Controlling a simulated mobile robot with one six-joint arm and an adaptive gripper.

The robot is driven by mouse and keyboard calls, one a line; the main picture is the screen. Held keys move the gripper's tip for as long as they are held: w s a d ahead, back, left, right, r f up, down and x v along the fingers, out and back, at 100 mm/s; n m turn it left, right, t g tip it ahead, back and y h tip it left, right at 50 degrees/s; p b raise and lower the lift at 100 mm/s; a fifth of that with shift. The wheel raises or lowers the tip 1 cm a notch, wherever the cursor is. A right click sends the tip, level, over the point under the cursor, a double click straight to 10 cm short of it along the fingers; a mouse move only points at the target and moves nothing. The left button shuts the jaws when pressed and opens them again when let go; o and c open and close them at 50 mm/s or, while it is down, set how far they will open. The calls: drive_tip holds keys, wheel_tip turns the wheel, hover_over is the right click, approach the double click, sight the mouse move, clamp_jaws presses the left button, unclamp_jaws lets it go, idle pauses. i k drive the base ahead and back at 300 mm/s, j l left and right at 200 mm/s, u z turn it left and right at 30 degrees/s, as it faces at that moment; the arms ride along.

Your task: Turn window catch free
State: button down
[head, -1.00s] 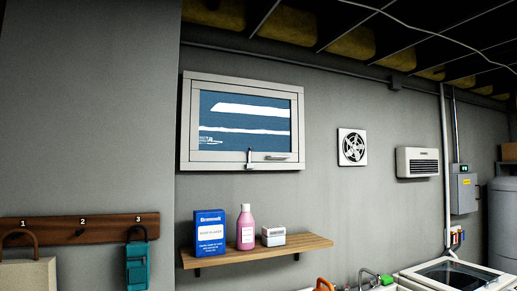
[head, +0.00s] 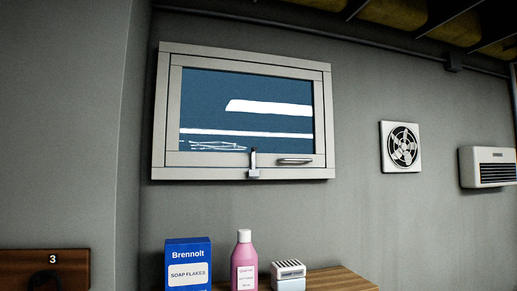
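A framed window (head: 245,115) with a blue pane is set high on the grey wall. Its catch (head: 253,165) is a small metal piece at the bottom middle of the frame, with its lever pointing up across the lower frame. A horizontal handle (head: 295,161) sits just right of the catch on the lower sash. The window looks closed. My gripper is not in the head view.
Below the window a wooden shelf (head: 340,281) holds a blue soap flakes box (head: 188,265), a pink bottle (head: 244,262) and a small white box (head: 288,274). A fan vent (head: 400,147) and a heater (head: 488,167) are on the wall to the right.

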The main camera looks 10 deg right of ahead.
sight(253, 149)
drive_tip(key=i+l+u, duration=0.2)
drive_tip(key=i+l, duration=0.5)
